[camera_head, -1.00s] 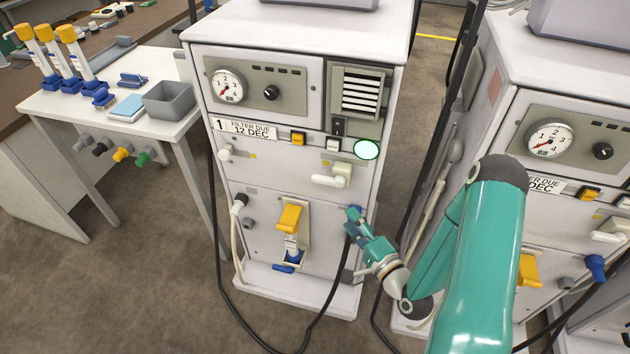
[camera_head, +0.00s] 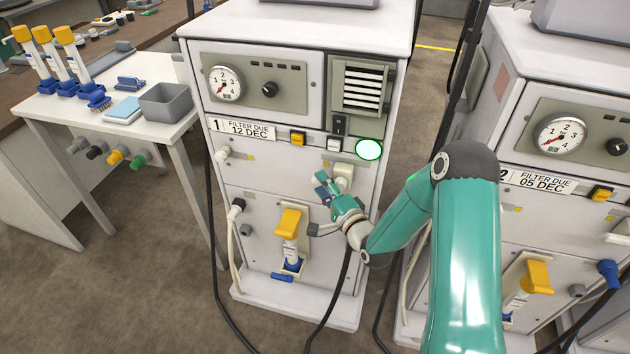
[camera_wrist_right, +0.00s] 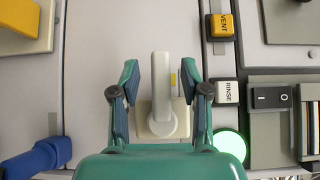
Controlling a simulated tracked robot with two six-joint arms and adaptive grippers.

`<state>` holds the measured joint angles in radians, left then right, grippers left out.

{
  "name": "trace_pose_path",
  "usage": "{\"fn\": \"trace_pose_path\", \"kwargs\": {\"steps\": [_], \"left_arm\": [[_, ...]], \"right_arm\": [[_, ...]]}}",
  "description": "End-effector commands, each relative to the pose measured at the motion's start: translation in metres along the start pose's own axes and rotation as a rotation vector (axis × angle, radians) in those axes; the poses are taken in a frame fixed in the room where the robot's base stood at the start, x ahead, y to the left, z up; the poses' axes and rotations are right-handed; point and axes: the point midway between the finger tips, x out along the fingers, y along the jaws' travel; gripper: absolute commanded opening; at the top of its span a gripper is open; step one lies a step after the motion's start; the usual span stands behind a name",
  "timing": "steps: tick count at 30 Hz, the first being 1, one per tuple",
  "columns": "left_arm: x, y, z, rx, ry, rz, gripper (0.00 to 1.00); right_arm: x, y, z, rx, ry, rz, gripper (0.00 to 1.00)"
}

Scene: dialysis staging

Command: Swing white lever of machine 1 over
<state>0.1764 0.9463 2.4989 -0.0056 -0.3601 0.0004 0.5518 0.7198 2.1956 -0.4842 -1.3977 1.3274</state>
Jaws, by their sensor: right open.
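Machine 1 (camera_head: 290,60) stands in the middle of the head view. Its white lever (camera_head: 343,172) sits below the green lamp and is partly hidden by my right gripper (camera_head: 323,186). In the right wrist view, the lever (camera_wrist_right: 161,85) reaches up from its pivot, which is leftward on the machine front. My open right gripper (camera_wrist_right: 160,70) has one finger on each side of the lever, with gaps visible to both. My left gripper is not in view.
Below the lever are a yellow-handled part (camera_head: 289,222) and a black hose (camera_head: 333,290). Machine 2 (camera_head: 560,95) stands to the right, behind my arm. A side table (camera_head: 75,110) with a grey bin (camera_head: 168,103) is at left.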

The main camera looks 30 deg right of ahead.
Motion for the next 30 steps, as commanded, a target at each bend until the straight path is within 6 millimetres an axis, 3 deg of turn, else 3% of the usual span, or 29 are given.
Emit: {"fn": "trace_pose_path", "kwargs": {"steps": [6, 15, 24, 30], "left_arm": [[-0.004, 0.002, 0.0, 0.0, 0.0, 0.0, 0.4], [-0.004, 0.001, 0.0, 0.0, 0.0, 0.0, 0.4], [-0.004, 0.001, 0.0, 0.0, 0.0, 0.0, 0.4], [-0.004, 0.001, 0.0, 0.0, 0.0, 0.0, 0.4]], "right_arm": [[0.018, 0.0, 0.001, -0.001, -0.001, 0.0, 0.46], [0.021, 0.001, 0.001, 0.0, -0.001, 0.0, 0.46], [0.021, 0.001, 0.001, -0.001, -0.001, 0.0, 0.0], [0.021, 0.001, 0.001, -0.001, -0.002, 0.0, 0.0]]}}
